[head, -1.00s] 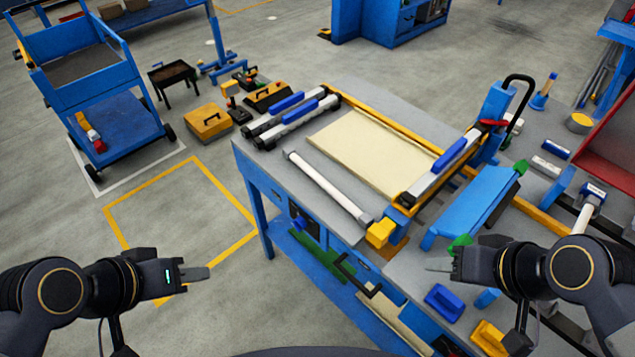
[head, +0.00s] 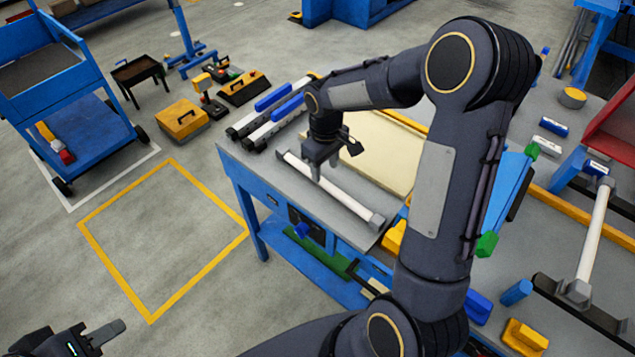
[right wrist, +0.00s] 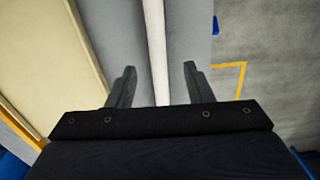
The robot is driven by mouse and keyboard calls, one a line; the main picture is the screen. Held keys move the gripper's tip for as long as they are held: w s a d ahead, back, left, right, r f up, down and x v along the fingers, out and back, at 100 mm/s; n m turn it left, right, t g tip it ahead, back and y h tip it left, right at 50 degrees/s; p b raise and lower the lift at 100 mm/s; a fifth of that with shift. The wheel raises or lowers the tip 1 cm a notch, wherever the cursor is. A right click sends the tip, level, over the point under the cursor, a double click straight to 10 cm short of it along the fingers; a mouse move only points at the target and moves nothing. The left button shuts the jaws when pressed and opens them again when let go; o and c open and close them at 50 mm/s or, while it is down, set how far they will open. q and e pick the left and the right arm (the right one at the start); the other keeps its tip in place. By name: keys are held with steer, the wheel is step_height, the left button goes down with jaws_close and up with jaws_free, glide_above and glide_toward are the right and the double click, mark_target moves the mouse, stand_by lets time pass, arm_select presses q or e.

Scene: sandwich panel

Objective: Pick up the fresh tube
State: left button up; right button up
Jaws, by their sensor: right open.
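A white tube (head: 345,200) with grey ends lies along the near edge of the bench, beside the pale panel. A second white tube (head: 594,232) with grey ends lies at the right of the bench; the frames do not show which is the fresh one. My right gripper (head: 318,172) points down over the first tube near its far end. In the right wrist view this tube (right wrist: 156,45) runs between the two open fingers (right wrist: 158,85), with a gap on both sides. My left gripper (head: 106,333) is at the bottom left, away from the bench, seen edge-on.
The pale panel (head: 362,150) lies beside the first tube. Bars with blue handles (head: 272,118) lie at the bench's far left end. My right arm hides much of the bench's middle. A red bin (head: 615,140) stands at the right.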

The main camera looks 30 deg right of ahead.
mark_target(326, 182)
steer(key=f, duration=0.3)
steer(key=f+p, duration=0.1)
steer(key=f, duration=0.1)
steer(key=shift+d+f, duration=0.2)
steer(key=shift+f, duration=0.2)
jaws_close()
